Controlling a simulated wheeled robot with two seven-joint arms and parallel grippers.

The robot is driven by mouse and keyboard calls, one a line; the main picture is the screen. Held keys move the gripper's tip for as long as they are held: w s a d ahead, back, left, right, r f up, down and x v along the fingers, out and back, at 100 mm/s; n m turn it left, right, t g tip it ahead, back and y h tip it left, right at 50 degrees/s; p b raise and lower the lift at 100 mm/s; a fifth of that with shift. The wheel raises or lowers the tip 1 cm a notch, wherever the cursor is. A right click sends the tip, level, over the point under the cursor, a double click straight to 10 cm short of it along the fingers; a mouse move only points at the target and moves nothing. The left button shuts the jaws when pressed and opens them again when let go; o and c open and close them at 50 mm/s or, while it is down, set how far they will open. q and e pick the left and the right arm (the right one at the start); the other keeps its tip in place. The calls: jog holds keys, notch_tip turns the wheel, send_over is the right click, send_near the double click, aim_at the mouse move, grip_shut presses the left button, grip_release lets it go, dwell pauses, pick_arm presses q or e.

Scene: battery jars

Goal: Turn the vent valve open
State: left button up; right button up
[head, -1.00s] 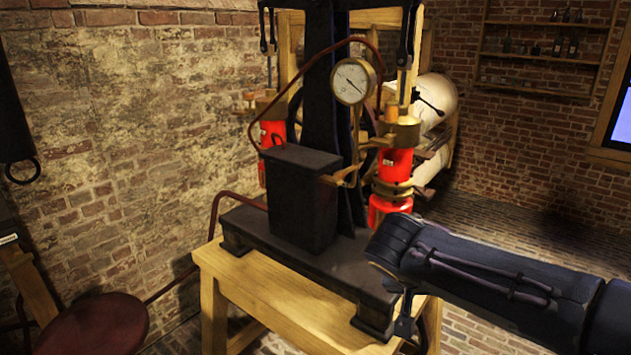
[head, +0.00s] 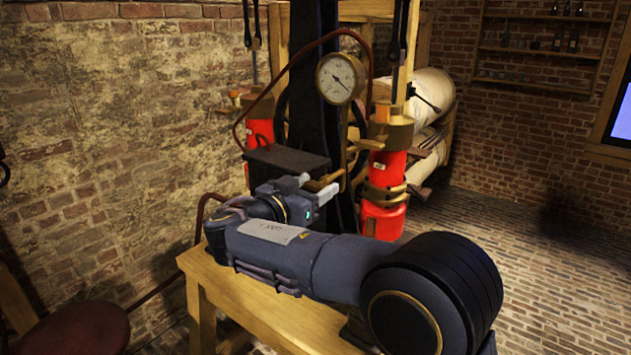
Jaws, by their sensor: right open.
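A brass valve lever (head: 326,180) sits at the foot of the brass pipe below the round pressure gauge (head: 340,78), beside the black box (head: 286,158). I take it for the vent valve. My right gripper (head: 318,186) is open, its pale fingers at the lever, one on the far left side and one on the near right. I cannot tell whether they touch it. My right forearm crosses the front and hides the box's lower part and much of the black base. My left gripper is out of view.
A red cylinder with brass fittings (head: 384,190) stands right of the black column, another (head: 258,132) to its left. A dark red pipe (head: 290,62) arches over the box. The wooden bench (head: 226,292) lies below my arm. A dark red round seat (head: 75,335) is at lower left.

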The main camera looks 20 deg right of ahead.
jog(key=shift+w+d, duration=0.3)
jog(key=shift+d, duration=0.05)
jog(key=c, duration=0.7)
